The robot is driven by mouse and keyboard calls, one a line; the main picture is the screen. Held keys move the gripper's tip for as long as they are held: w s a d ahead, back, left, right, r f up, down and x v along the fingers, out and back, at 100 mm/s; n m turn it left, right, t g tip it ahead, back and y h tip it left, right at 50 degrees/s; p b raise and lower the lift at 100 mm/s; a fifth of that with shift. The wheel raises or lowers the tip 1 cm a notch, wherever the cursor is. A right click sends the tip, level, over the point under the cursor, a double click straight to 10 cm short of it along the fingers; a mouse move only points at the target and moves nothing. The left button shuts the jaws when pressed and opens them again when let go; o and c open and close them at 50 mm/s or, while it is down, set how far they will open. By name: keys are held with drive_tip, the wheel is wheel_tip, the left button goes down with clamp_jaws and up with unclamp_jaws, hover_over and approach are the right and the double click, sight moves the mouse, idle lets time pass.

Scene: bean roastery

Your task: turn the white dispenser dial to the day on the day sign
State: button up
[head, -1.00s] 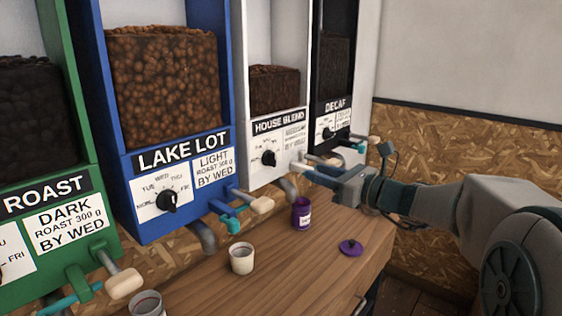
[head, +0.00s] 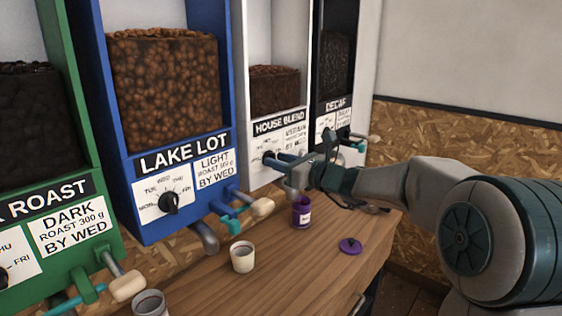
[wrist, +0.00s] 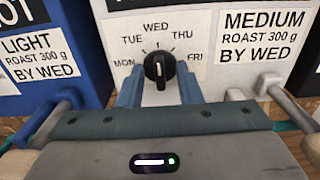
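The white House Blend dispenser (head: 272,60) stands between the blue and black ones. Its black dial (wrist: 160,68) is centred in the wrist view, with MON, TUE, WED, THU and FRI around it. Its white pointer mark is close to upright, roughly toward WED. My gripper (wrist: 160,92) is open, one blue finger on each side below the dial; I cannot tell whether they touch it. In the head view my gripper (head: 284,160) is at the front of this dispenser and partly covers the dial. A label card (wrist: 264,35) beside it reads MEDIUM ROAST 300 g BY WED.
The blue Lake Lot dispenser (head: 112,130) is to the left, the black Decaf one (head: 337,90) to the right. Levers and spouts stick out below the dials. A purple jar (head: 301,212), a purple lid (head: 350,246) and a white cup (head: 242,257) are on the wooden counter (head: 295,275).

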clamp_jaws()
drive_tip(key=shift+f+n+b, duration=0.15)
drive_tip(key=shift+n+b, duration=0.15)
drive_tip(key=shift+b, duration=0.4)
drive_tip(key=shift+s+a+f+n+b, duration=0.1)
drive_tip(key=shift+n+b, duration=3.75)
drive_tip(key=shift+b, duration=1.25)
drive_tip(key=shift+s+n+b, duration=0.1)
drive_tip(key=shift+n+b, duration=3.75)
drive_tip(key=shift+b, duration=1.25)
unclamp_jaws()
